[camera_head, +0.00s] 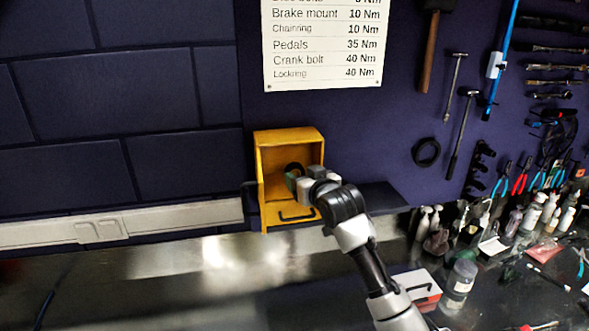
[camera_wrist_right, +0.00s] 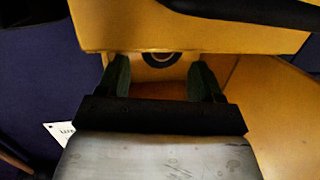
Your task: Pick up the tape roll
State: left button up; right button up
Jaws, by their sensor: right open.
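A dark ring that looks like the tape roll (camera_head: 294,168) is inside the yellow open-fronted box (camera_head: 289,136) on the wall, partly hidden by my right gripper. My right gripper (camera_head: 297,182) is at the box's opening, open and empty. In the right wrist view the dark ring with a pale inner edge (camera_wrist_right: 160,58) shows only in part, cut off by a yellow panel. There it lies beyond and between the two dark green fingertips (camera_wrist_right: 161,75), not visibly touching them. My left gripper is not in view.
A black handle (camera_head: 297,214) is on the box's lower front. A dark shelf (camera_head: 377,197) extends to the right. The metal bench (camera_head: 190,285) below is mostly clear on the left, with bottles and a red-and-white box (camera_head: 417,288) on the right. Tools hang on the wall.

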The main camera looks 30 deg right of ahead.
aim_at(293, 166)
jog(key=w+p, duration=0.1)
jog(key=w, duration=0.2)
jog(key=shift+p, duration=0.35)
jog(key=shift+w+f, duration=0.25)
jog(key=shift+w, duration=0.25)
jog(key=shift+s, duration=0.1)
jog(key=shift+c, duration=0.6)
jog(key=c, duration=0.5)
